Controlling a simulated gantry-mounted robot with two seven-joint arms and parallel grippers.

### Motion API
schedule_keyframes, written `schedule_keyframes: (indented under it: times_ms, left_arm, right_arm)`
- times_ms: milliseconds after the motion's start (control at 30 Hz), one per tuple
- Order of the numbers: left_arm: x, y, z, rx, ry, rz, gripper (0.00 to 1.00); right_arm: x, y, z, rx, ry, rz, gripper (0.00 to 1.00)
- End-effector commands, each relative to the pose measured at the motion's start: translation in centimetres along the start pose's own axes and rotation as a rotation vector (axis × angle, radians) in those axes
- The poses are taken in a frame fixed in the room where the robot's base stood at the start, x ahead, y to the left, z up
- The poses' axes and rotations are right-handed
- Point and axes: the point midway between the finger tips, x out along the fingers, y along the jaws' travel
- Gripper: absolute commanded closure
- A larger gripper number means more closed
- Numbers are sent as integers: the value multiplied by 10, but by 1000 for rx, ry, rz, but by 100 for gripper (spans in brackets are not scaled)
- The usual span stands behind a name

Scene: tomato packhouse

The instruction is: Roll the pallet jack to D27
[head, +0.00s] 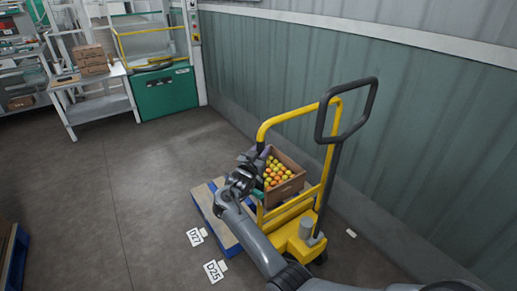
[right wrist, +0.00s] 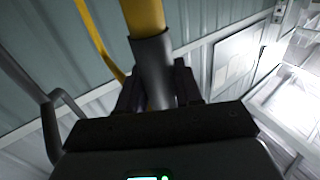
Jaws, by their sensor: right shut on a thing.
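The yellow pallet jack (head: 300,240) stands near the green wall, with a black loop handle (head: 373,105) and a yellow hoop frame. A blue-edged wooden pallet (head: 208,197) lies just left of it. My right gripper (head: 257,152) is shut on the hoop's left post. In the right wrist view, a dark sleeve (right wrist: 154,70) on the yellow bar sits between its fingers. A floor marker reading D27 (head: 196,237) lies left of the jack, and one reading D25 (head: 215,271) is nearer. My left gripper is out of view.
A box of red and yellow tomatoes (head: 289,189) sits within the jack's frame. The green wall (head: 440,130) runs close along the right. A white table (head: 95,107) with cartons and a green machine (head: 165,92) stand at the back. Open floor lies to the left.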

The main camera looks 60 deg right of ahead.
Motion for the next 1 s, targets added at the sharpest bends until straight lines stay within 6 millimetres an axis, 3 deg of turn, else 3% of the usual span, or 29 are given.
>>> schedule_keyframes:
  times_ms: [67, 100, 200, 1000]
  left_arm:
    - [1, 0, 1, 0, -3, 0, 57]
    - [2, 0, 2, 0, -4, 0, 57]
    - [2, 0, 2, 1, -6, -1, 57]
    - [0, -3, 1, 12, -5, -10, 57]
  right_arm:
    - [0, -2, 1, -1, -1, -6, 100]
    - [0, -2, 2, -2, -2, -8, 64]
    - [0, -2, 2, -3, -4, -9, 49]
    - [-2, -3, 3, -4, -5, -10, 47]
